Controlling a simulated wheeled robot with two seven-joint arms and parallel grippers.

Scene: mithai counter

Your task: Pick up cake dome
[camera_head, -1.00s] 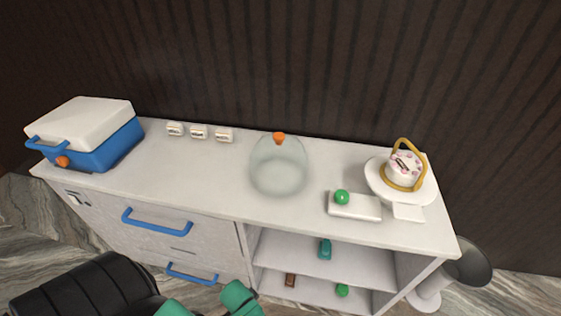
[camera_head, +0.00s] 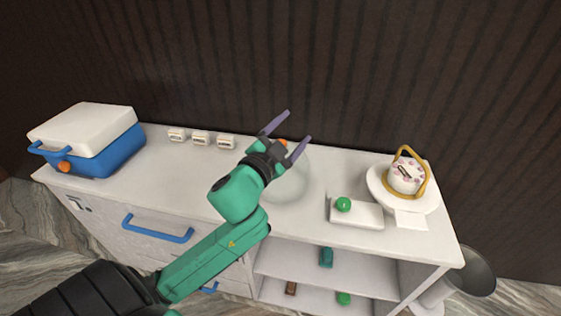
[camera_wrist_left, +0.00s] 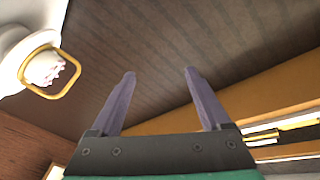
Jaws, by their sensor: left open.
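The cake dome (camera_head: 297,185) is a clear glass dome with an orange knob (camera_head: 282,143) on top. It stands on the white counter in the head view, partly hidden behind my left gripper. My left gripper (camera_head: 289,128) is open and empty, its two purple fingers reaching past the knob in the picture; I cannot tell the depth between them. In the left wrist view my left gripper (camera_wrist_left: 158,75) has its fingers apart with only the dark wall between them, and the dome is not seen there. My right gripper is not in view.
A blue and white cooler (camera_head: 112,153) stands at the counter's left, near several small white labelled blocks (camera_head: 200,138). A green ball (camera_head: 343,204) rests on a white block (camera_head: 368,215). A cake (camera_head: 402,180) with a gold handle sits on a white stand at the right.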

